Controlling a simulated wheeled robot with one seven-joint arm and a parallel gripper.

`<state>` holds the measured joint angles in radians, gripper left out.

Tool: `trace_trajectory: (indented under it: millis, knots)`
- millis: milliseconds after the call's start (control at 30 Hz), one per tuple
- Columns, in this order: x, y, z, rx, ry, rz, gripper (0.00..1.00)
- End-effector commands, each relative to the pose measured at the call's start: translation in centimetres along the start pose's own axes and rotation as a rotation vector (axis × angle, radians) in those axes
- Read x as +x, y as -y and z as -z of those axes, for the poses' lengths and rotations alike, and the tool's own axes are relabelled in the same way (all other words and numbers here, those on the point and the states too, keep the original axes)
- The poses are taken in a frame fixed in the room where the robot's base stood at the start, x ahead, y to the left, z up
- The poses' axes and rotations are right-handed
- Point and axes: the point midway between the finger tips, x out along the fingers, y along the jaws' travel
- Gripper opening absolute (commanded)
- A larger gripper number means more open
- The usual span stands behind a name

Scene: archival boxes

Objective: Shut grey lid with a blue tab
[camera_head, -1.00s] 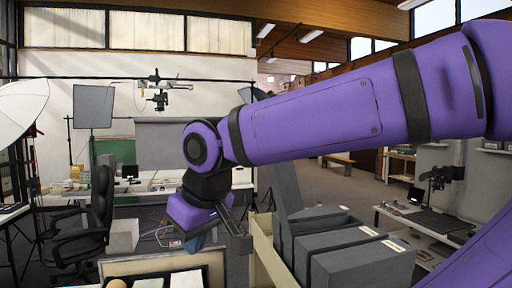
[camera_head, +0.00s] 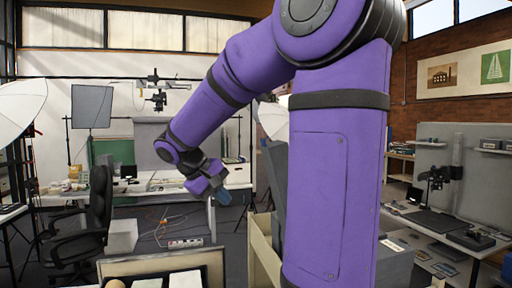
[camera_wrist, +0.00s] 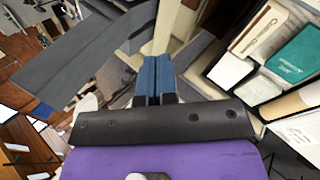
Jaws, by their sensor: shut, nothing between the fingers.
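A grey lid (camera_head: 279,180) stands raised and tilted behind my arm in the head view, partly hidden by it. A long grey panel (camera_wrist: 95,68), which looks like this lid, crosses the left of the wrist view. I cannot make out a blue tab on it. My gripper (camera_head: 223,198) is left of the lid in the head view. Its blue fingers (camera_wrist: 155,75) are pressed together and empty in the wrist view. In that picture they lie just right of the panel; I cannot tell whether they touch it.
A shallow case (camera_head: 150,265) lies at the front left. Books, including a green one (camera_wrist: 296,52), show at the wrist view's right. A black chair (camera_head: 85,225) stands at the left.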

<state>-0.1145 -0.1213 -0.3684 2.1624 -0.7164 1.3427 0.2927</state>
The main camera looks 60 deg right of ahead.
Motion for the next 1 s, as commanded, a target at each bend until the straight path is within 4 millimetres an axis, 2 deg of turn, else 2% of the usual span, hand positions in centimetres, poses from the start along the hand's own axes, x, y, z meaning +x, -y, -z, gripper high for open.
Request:
trace_trajectory:
  millis: [33, 333, 600, 800, 1000]
  knots:
    - [0.3, -0.7, 1.0, 0.008, 0.033, -0.052, 0.00]
    - [1.1, -5.4, 5.7, 0.083, 0.190, -0.392, 0.00]
    - [0.0, -8.8, 10.0, 0.158, 0.288, -0.740, 0.00]
    - [-1.7, -10.1, 12.9, 0.210, 0.323, -0.983, 0.00]
    - [-2.9, -10.6, 14.3, 0.239, 0.333, -1.117, 0.00]
